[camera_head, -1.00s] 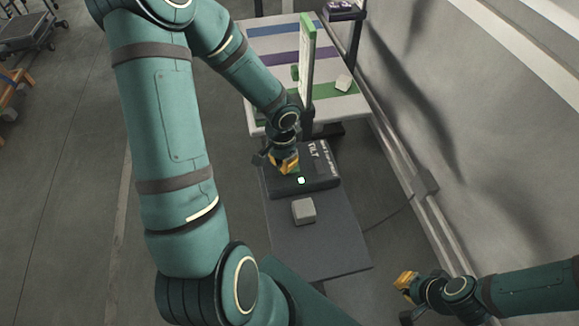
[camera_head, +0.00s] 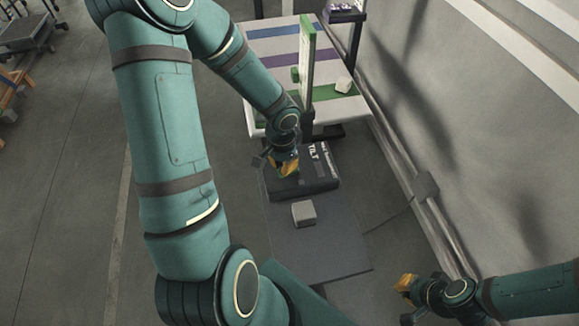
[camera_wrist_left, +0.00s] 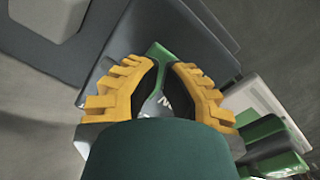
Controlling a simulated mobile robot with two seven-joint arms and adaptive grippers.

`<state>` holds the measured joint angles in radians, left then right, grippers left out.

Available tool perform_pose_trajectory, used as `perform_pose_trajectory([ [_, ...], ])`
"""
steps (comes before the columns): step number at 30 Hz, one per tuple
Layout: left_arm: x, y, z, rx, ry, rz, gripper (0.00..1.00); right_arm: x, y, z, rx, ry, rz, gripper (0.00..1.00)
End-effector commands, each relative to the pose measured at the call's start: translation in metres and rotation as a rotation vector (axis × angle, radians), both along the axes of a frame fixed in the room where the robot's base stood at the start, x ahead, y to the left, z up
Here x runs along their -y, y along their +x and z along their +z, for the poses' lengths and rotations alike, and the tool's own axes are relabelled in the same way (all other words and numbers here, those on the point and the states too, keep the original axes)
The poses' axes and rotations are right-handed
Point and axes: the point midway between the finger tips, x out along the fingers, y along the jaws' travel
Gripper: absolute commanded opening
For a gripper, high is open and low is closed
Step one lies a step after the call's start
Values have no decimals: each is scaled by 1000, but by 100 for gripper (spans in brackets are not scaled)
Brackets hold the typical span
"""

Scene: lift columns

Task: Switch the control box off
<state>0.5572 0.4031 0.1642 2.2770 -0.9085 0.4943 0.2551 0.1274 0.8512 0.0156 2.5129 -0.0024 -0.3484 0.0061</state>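The control box (camera_head: 318,183) is a flat dark box with white "TILT" lettering, on a grey plate in front of the lift table. No lit lamp shows on it. My left gripper (camera_head: 287,168) is low over the box's left part, pointing down. In the left wrist view its yellow fingers (camera_wrist_left: 163,68) lean together with a narrow gap between the tips. Whether the tips touch the box is unclear. My right gripper (camera_head: 405,283) is at lower right, away from the box, its opening too small to judge.
A pale grey block (camera_head: 303,211) lies on the grey plate (camera_head: 320,250) close in front of the box. A wall runs along the right.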

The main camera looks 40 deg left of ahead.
Motion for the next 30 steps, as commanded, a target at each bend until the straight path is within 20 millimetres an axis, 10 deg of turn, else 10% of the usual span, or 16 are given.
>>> perform_pose_trajectory([
  [30,0,0,62,0,1,1,0,0,0,49,0,0,0,0],
])
